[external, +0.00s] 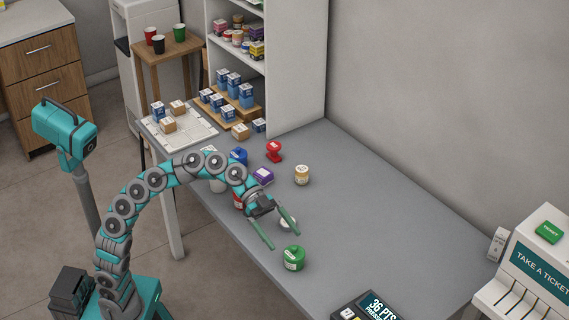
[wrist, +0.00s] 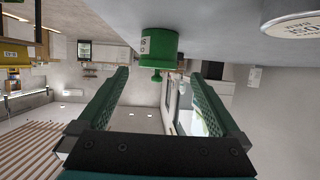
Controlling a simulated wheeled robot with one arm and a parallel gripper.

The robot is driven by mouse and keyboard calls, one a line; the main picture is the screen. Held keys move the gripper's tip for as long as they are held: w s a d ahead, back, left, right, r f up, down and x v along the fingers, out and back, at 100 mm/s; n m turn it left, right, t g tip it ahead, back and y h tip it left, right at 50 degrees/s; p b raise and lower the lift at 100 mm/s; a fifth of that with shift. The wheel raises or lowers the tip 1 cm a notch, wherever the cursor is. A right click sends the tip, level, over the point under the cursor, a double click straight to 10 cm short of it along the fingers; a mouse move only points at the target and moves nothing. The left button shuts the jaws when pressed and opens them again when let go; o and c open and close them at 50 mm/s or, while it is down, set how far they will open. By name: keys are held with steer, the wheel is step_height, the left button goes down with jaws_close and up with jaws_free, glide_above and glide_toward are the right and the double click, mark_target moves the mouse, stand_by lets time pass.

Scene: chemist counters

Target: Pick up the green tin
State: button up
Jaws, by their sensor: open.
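The green tin (external: 293,258) stands upright near the front edge of the grey counter in the external view. It has a white label and a small knob on top. In the wrist view, which is upside down, the green tin (wrist: 158,48) shows ahead, roughly between the fingertips in width and apart from them. My gripper (external: 282,232) is open and empty, just behind and to the left of the tin. Its two green fingers (wrist: 155,95) are spread wide in the wrist view.
A yellow-labelled jar (external: 301,175), a purple box (external: 263,176) and a red item (external: 274,152) stand farther back. A display device (external: 366,307) is at the front.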

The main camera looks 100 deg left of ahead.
mark_target(290, 248)
steer(key=x, duration=0.7)
steer(key=shift+d, duration=0.15)
steer(key=c, duration=1.5)
